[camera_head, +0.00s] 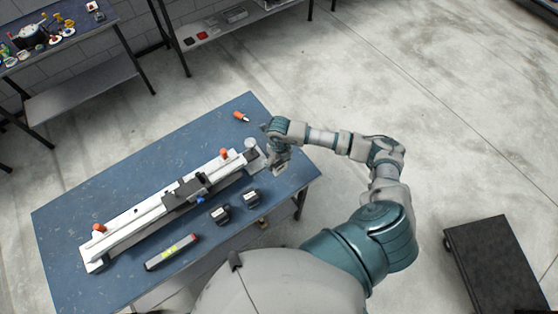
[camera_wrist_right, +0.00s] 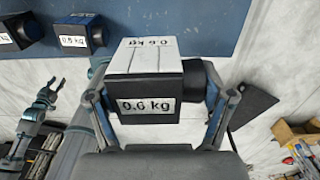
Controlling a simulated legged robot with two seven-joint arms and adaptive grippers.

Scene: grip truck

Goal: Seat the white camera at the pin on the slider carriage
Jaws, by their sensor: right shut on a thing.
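My right gripper (camera_head: 277,158) is over the right end of the blue table. In the wrist view its two fingers (camera_wrist_right: 165,108) are shut on the sides of the white camera (camera_wrist_right: 150,58), a white and black block labelled 0.6 kg with a dark round part on its right. The head view shows the camera only as a small pale patch under the gripper. The slider carriage (camera_head: 181,197) is a dark block midway along the white rail, left of the gripper and apart from it. I cannot make out its pin. My left gripper (camera_wrist_right: 44,92) shows small at the wrist view's left; its jaw state is unclear.
The long rail (camera_head: 135,216) with orange knobs lies across the blue table (camera_head: 75,195). Two dark labelled blocks (camera_head: 219,213) (camera_head: 250,197) and a grey stick-shaped object (camera_head: 172,253) lie in front of it. An orange-tipped item (camera_head: 241,116) lies behind. A dark cart (camera_head: 500,262) stands right.

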